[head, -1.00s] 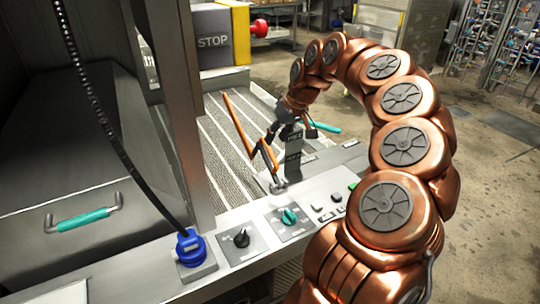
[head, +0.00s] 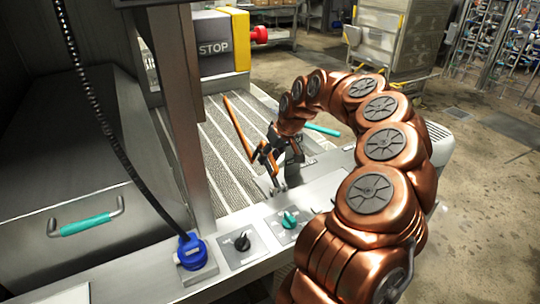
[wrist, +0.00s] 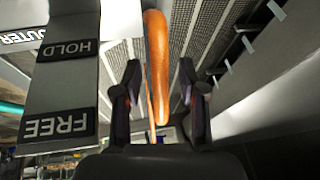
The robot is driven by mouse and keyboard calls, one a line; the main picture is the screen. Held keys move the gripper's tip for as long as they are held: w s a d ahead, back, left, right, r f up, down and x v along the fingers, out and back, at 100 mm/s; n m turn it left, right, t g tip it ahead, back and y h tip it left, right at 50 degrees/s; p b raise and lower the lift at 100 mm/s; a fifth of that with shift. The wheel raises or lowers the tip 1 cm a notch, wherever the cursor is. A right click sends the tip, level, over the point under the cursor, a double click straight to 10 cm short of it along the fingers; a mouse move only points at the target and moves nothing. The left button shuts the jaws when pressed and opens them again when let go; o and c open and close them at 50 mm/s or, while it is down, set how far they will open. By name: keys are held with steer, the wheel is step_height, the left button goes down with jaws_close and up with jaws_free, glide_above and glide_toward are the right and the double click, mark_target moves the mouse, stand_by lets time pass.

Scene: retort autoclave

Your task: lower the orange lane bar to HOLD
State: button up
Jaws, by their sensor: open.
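The orange lane bar (head: 238,125) slants up and to the left over the ribbed conveyor in the head view. In the wrist view an orange length of the bar (wrist: 157,50) lies between the two fingers of my gripper (wrist: 160,80). The fingers are open, with a gap to the bar on both sides. A label post beside the bar carries a HOLD plate (wrist: 67,50) and a FREE plate (wrist: 57,124) in the wrist view.
A control panel with a black knob (head: 241,242), a teal knob (head: 289,219) and a blue connector (head: 191,252) lies in front. A steel column (head: 180,130) stands left of the bar. A STOP box (head: 214,47) with a red button is behind.

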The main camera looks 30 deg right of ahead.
steer(key=shift+c, duration=0.3)
jaws_close()
